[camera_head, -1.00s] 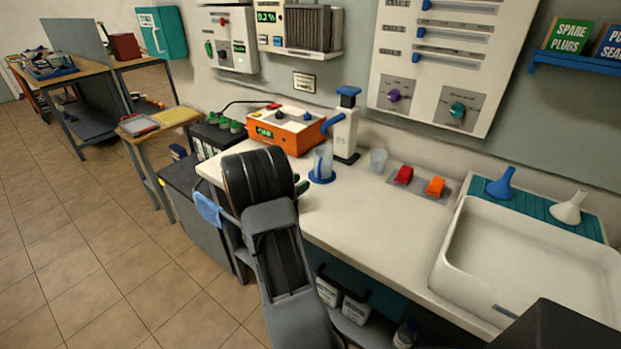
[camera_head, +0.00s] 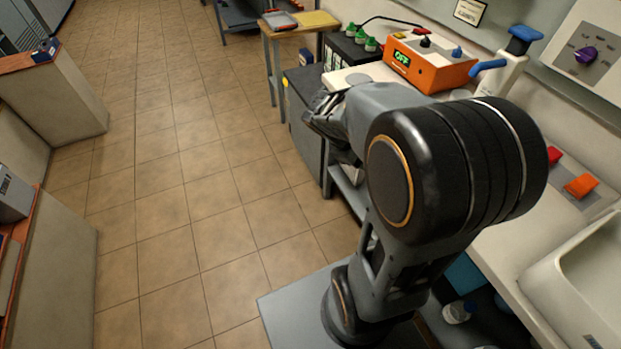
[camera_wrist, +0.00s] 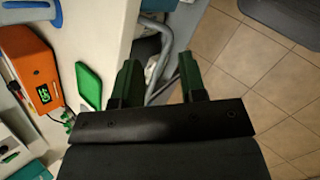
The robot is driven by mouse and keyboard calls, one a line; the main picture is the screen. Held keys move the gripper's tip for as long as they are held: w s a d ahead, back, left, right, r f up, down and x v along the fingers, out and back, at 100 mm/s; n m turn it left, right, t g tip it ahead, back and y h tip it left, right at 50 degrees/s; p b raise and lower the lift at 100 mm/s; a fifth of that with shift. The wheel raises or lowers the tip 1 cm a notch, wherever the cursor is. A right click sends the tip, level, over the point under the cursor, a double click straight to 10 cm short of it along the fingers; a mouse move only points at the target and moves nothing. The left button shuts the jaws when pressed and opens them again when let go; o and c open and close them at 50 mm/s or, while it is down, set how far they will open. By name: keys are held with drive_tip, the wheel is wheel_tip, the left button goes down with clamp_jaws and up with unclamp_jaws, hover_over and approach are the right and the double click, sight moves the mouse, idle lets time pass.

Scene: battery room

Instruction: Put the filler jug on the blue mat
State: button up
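My gripper (camera_wrist: 160,88) is open in the wrist view, its two dark green fingers apart with nothing between them. It points down past the end of the white bench, over grey tubing and tiled floor. In the head view my gripper (camera_head: 322,118) is partly hidden by my arm, at the bench's left end. A pale translucent rim (camera_head: 460,95) beside the dispenser may be the filler jug; my arm hides the rest. I cannot make out a blue mat in either current view.
An orange charger (camera_head: 432,68) and the dispenser with blue levers (camera_head: 503,72) stand along the wall. A flat green object (camera_wrist: 90,85) lies near the bench edge. Red and orange clips (camera_head: 580,186) and a white sink (camera_head: 585,285) are at right. Tiled floor (camera_head: 180,190) at left is clear.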

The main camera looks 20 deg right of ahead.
drive_tip(key=s+a+r+m+t+y, duration=0.2)
drive_tip(key=a+m+t+y, duration=0.3)
drive_tip(key=a, duration=1.1)
drive_tip(key=y, duration=0.2)
drive_tip(key=shift+s+a+y, duration=0.15)
drive_tip(key=shift+a+y, duration=0.05)
drive_tip(key=shift+y, duration=0.1)
drive_tip(key=w+p+v, duration=0.1)
drive_tip(key=p+v, duration=0.5)
drive_tip(key=v, duration=0.1)
drive_tip(key=shift+w+r+t, duration=0.2)
drive_tip(key=shift+t, duration=0.2)
